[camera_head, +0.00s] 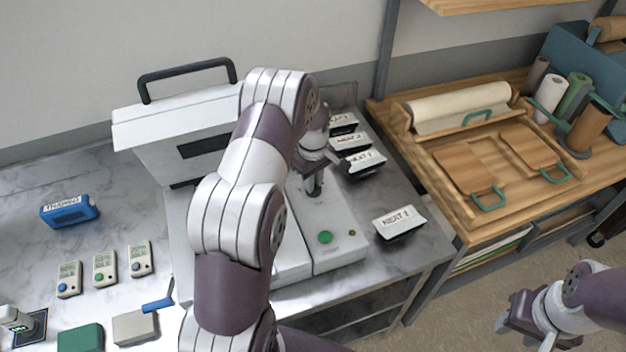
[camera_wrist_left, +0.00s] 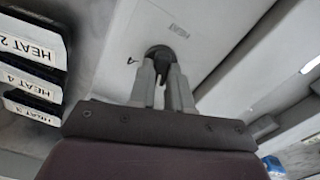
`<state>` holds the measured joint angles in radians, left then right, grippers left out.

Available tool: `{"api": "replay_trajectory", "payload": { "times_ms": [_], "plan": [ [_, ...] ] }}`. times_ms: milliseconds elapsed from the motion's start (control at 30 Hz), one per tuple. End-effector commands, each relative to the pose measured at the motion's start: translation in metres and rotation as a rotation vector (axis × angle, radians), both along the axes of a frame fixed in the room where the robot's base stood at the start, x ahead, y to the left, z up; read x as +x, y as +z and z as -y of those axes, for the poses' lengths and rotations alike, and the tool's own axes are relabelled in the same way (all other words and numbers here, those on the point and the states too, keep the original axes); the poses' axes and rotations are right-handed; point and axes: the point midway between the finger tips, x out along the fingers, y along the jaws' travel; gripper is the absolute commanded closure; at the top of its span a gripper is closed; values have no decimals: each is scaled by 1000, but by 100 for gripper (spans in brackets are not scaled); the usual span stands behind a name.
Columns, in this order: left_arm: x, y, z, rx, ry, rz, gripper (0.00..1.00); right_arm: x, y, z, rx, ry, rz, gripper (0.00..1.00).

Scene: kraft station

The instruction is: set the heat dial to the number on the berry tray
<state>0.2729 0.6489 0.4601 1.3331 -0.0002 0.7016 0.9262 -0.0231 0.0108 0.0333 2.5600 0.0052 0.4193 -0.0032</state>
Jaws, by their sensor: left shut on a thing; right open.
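A white machine carries a heat dial, a dark round knob (camera_wrist_left: 158,50) on its light panel (camera_head: 335,250). My left gripper (camera_head: 314,188) is shut on the dial; its fingers (camera_wrist_left: 162,72) pinch the knob in the left wrist view. The dial's pointer and scale cannot be read. One dark tray (camera_head: 398,222) with a white label that seems to read HEAT 1 stands right of the panel. Several more labelled trays (camera_head: 365,163) stand behind it; the wrist view shows a HEAT 2 tray (camera_wrist_left: 30,48) and a HEAT 4 tray (camera_wrist_left: 30,82). I cannot tell which holds berries. My right gripper (camera_head: 522,318) is open and empty.
A green button (camera_head: 325,237) sits at the panel's front. The machine's white lid (camera_head: 175,120) has a black handle. A blue labelled block (camera_head: 69,211) and several small tagged devices (camera_head: 104,267) lie left. A wooden bench (camera_head: 440,185) stands right. My left arm hides the machine's middle.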

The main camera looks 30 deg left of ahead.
Motion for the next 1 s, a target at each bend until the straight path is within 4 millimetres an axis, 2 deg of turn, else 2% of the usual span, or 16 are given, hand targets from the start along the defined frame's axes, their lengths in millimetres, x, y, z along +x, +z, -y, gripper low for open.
{"api": "replay_trajectory", "payload": {
  "times_ms": [500, 533, 600, 867, 1000],
  "plan": [
    [4, 5, -1, 4, 15, 13, 100, 0, 0, 0, 0, 0, 0, 57],
    [4, 5, -1, 4, 15, 13, 72, 0, 0, 0, 0, 0, 0, 57],
    [4, 4, -1, 3, 15, 12, 56, 0, 0, 0, 0, 0, 0, 57],
    [2, 2, 0, 1, 14, 6, 56, 0, 0, 0, 0, 0, 0, 57],
    [2, 16, 0, 2, 14, 8, 56, 0, -8, 0, 0, 0, 0, 57]
  ]
}}
